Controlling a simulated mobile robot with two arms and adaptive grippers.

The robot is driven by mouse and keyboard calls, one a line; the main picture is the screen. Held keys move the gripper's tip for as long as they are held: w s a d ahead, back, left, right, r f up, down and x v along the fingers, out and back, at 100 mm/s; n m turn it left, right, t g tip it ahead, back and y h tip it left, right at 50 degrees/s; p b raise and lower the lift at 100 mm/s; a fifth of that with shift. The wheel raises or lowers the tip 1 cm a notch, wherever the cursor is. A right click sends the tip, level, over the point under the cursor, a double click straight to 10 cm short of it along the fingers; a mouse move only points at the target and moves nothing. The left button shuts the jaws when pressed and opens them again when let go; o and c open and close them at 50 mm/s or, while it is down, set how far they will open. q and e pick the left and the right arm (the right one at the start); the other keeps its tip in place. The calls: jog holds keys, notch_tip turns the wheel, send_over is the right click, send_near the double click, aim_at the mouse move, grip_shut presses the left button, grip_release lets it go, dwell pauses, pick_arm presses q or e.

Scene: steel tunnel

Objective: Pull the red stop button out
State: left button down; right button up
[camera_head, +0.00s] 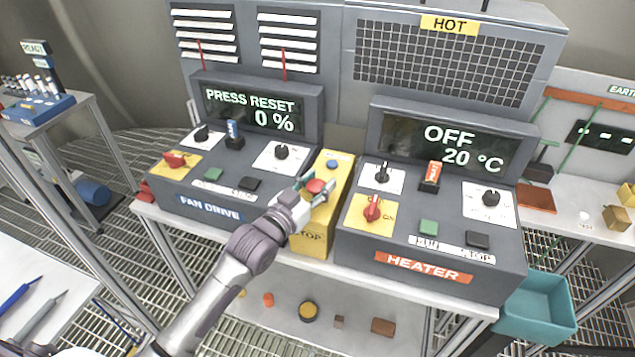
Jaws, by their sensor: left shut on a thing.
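The red stop button (315,186) is a round red head on top of the yellow stop box (343,181), between the fan drive console and the heater console. A small blue button (332,164) sits behind it on the same box. My left gripper (314,189) reaches in from the lower left and is shut on the red button, with a finger on either side of it. The fingers and wrist hide part of the button and of the box's front lettering. My right gripper is not in view.
The fan drive console (222,180) at left reads PRESS RESET, 0 %. The heater console (405,247) at right reads OFF, 20 °C. Both have raised knobs and switches close to the box. A teal bin (540,306) hangs at lower right. Small items lie on the shelf below.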

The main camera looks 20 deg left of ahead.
pick_arm(q)
jog(key=shift+r, duration=0.55)
jog(key=shift+f, duration=0.1)
jog(key=c, duration=0.6)
grip_release()
jog(key=shift+o, duration=0.2)
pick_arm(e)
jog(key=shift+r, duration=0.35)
pick_arm(q)
jog(key=shift+s, duration=0.1)
jog(key=shift+s+a+f, duration=0.1)
jog(key=shift+s, duration=0.2)
jog(key=v, duration=1.1)
jog(key=shift+s, duration=0.1)
